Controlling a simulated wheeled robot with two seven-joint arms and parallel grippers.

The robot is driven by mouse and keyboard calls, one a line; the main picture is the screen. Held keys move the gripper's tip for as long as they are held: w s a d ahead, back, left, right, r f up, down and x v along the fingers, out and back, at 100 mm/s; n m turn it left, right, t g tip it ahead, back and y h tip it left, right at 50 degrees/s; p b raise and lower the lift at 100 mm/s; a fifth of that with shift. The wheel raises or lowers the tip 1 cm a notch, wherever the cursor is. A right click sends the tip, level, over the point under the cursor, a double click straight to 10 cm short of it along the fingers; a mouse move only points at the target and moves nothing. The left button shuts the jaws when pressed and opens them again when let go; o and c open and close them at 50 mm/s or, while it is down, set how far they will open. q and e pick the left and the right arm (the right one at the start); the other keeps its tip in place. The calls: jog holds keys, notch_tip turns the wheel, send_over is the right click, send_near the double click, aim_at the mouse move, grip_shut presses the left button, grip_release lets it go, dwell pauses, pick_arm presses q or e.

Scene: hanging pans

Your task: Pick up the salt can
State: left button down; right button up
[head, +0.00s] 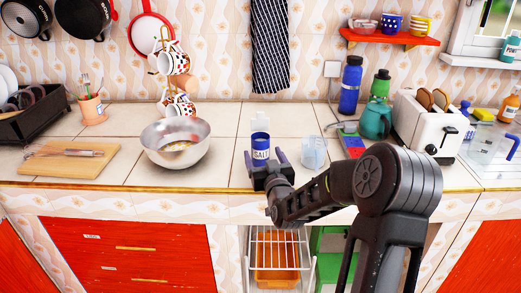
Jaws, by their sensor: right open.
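The salt can (261,141) is a blue and white cylinder marked SALT. It stands upright on the tiled counter near its front edge, in the middle of the head view. My right gripper (265,160) comes in from the lower right and is open. Its dark fingers sit on either side of the can's lower part, and I cannot tell whether they touch it. The can's base is hidden behind the gripper. My left gripper is not in view.
A metal bowl (190,135) stands left of the can, and a clear cup (313,152) stands close on its right. A wooden board (50,163) lies at the left.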

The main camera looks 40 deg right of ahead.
aim_at(260, 119)
jog(key=x, duration=0.3)
jog(key=shift+w+d+p, duration=0.1)
jog(key=shift+w+p, duration=0.2)
jog(key=shift+w, duration=0.05)
jog(key=shift+c, duration=0.3)
jog(key=c, duration=1.6)
jog(key=shift+r, duration=0.1)
notch_tip(260, 119, up, 10)
jog(key=shift+f, duration=0.1)
